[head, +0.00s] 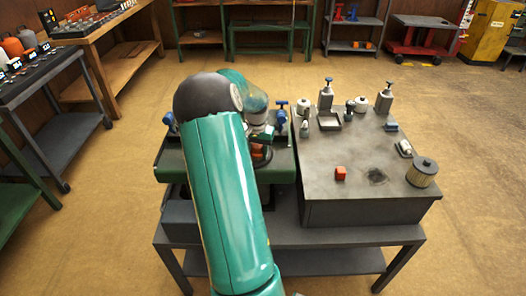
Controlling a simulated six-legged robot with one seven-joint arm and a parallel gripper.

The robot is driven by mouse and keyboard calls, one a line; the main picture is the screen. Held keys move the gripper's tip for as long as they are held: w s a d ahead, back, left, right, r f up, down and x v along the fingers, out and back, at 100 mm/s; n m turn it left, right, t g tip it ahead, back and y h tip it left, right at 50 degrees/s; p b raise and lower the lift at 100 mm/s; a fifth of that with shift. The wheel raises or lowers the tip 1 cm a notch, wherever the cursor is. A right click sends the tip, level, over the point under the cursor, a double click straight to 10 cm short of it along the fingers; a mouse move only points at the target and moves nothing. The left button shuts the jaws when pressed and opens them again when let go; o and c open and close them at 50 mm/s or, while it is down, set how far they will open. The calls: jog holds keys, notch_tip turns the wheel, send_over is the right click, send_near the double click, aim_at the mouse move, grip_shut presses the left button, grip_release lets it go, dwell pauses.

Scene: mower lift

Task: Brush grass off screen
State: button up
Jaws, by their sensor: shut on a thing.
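My green arm reaches forward over a green-topped lift (170,165), and its wrist bends down at the far end. My gripper (262,137) shows only in part below the wrist. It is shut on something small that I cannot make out. Just below it is a dark round part with orange on it (260,154), largely hidden by my arm. I cannot tell whether the held thing touches that part. Neither the screen nor grass on it can be told apart in this view.
A grey worktop (320,160) to the right holds pump bottles (326,96), a shallow tray (329,121), a red block (340,173), a dark patch (376,176) and a cylindrical filter (422,172). Blue clamps (282,115) stand on the lift. Benches (60,120) line the left. Open floor lies right.

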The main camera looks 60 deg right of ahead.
jog(key=shift+w+a+r, duration=0.1)
jog(key=shift+w+a, duration=0.25)
jog(key=shift+w, duration=0.3)
jog(key=shift+w+a+f, duration=0.1)
jog(key=shift+w+a, duration=0.2)
jog(key=shift+w, duration=0.4)
jog(key=shift+w+a+r, duration=0.1)
jog(key=shift+w+a, duration=0.25)
jog(key=shift+w, duration=0.3)
jog(key=shift+w+a, duration=0.45)
jog(key=shift+w, duration=0.4)
jog(key=shift+w+a, duration=0.4)
jog(key=shift+w, duration=0.4)
jog(key=shift+r, duration=2.9)
notch_tip(320, 180, up, 3)
jog(key=shift+f, duration=0.1)
